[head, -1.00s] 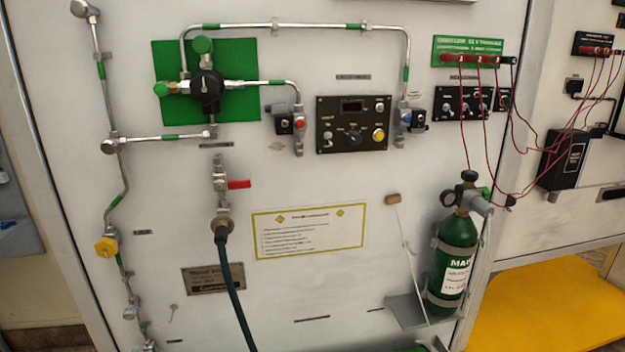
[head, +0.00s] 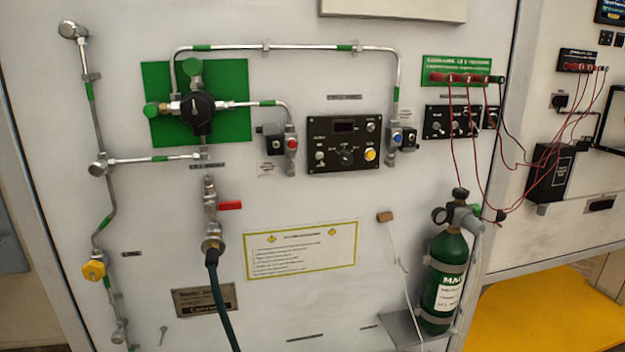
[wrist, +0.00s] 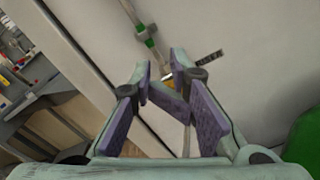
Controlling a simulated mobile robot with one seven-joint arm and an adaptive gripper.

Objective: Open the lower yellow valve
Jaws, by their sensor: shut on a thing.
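My gripper (wrist: 164,74) shows only in the wrist view, its purple-padded fingers reaching toward the pipe on the white panel. It is shut on the lower yellow valve (wrist: 169,82), of which only a small yellow patch shows between the fingers. The fingers hide the rest, so its handle's angle cannot be told. A pipe with a green band runs above it, and a small dark label is to its right. In the head view, another yellow valve (head: 94,270) sits higher on the left pipe, clear of the gripper. The lower valve is out of that view.
A red-handled valve (head: 229,205) with a dark hose is right of the left pipe. A green gas bottle (head: 443,280) stands on a bracket at lower right. In the wrist view, a green object (wrist: 304,145) is at right and the panel's edge is at left.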

